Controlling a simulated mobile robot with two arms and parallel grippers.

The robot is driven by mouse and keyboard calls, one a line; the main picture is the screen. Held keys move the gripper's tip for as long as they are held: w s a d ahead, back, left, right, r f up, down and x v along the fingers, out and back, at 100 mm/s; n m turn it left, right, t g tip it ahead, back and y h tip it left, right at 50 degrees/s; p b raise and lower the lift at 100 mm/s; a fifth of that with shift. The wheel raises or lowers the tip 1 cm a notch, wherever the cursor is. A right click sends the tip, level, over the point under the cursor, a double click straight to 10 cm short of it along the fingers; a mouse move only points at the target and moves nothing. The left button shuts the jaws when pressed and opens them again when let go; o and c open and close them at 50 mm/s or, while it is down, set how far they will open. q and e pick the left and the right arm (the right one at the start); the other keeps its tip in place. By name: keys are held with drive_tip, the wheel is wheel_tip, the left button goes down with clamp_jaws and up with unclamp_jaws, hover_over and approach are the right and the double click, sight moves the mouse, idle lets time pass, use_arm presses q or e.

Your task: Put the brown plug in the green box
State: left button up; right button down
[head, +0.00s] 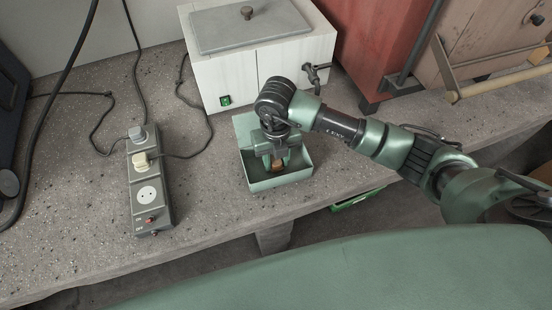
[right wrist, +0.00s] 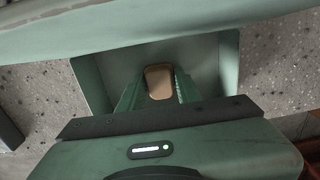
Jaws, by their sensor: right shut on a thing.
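The green box (head: 297,177) is an open tray on the bench, to the right of the power strip. My right gripper (head: 277,163) points down inside the box's outline. It is shut on the brown plug (head: 277,166), which shows small between the fingertips. In the right wrist view the brown plug (right wrist: 159,82) sits between the two green fingers, with the box (right wrist: 228,62) around and below it. I cannot tell whether the plug touches the box floor. My left gripper is not in view.
A grey power strip (head: 149,213) on the left holds a grey plug (head: 136,133) and a cream plug (head: 141,160), with one socket empty. Black cables run behind it. A white cabinet (head: 285,70) stands behind the box. The bench's front edge is close to the box.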

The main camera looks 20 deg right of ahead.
drive_tip(key=shift+f, duration=0.2)
drive_tip(key=c, duration=1)
unclamp_jaws()
drive_tip(key=shift+o, duration=0.2)
drive_tip(key=shift+r, duration=0.55)
wheel_tip(320, 180, up, 11)
drive_tip(key=shift+r+b, duration=0.15)
drive_tip(key=shift+b, duration=0.2)
drive_tip(key=shift+s, duration=0.1)
